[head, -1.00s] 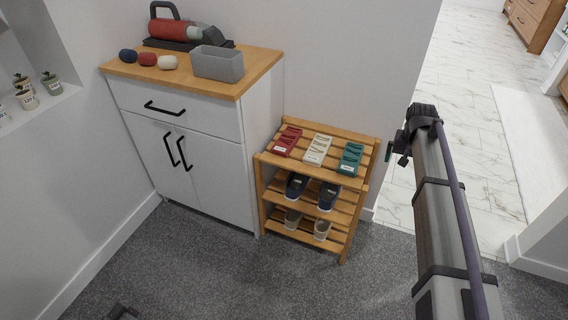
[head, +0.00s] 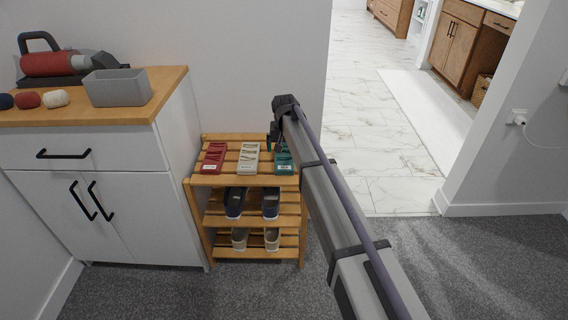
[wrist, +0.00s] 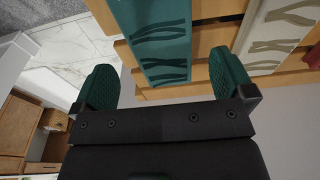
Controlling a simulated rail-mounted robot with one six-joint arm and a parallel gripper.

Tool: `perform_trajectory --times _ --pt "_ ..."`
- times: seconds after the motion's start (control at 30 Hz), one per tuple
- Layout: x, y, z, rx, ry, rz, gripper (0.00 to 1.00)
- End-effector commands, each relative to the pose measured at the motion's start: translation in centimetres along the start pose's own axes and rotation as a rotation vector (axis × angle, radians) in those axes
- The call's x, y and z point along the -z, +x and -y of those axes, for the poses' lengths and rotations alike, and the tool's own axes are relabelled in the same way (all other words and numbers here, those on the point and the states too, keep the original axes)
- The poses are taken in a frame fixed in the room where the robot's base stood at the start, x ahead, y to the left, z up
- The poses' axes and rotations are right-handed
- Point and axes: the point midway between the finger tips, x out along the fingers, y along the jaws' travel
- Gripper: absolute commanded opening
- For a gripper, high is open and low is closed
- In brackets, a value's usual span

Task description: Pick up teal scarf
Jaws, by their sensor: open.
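The teal scarf (head: 284,160) lies folded on the top shelf of the wooden rack, at the right end of a row of three. My arm partly hides it in the head view. In the wrist view the teal scarf (wrist: 160,45) lies beyond my gripper (wrist: 162,88), between the two fingers as seen from there. The green-padded fingers are spread apart with nothing held between them. My gripper shows only partly in the head view, dark, beside the scarf's upper left edge.
A cream scarf (head: 248,158) and a red scarf (head: 214,158) lie left on the same slatted rack (head: 206,180). Shoes (head: 236,203) stand on the lower shelves. A white cabinet (head: 150,150) stands left of the rack. The carpet (head: 440,270) in front is clear.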

Motion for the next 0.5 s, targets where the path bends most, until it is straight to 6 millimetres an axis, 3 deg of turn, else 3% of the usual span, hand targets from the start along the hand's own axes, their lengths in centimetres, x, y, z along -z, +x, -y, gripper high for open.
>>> perform_trajectory --times 0.03,0.2,0.43,0.5 --pt "0.0 1.7 0.0 0.0 0.0 0.0 1.0" --pt "0.0 4.8 0.0 0.0 0.0 0.0 1.0" --pt "0.1 4.5 0.0 0.0 0.0 0.0 1.0" --pt "0.1 4.5 0.0 0.0 0.0 0.0 0.94"
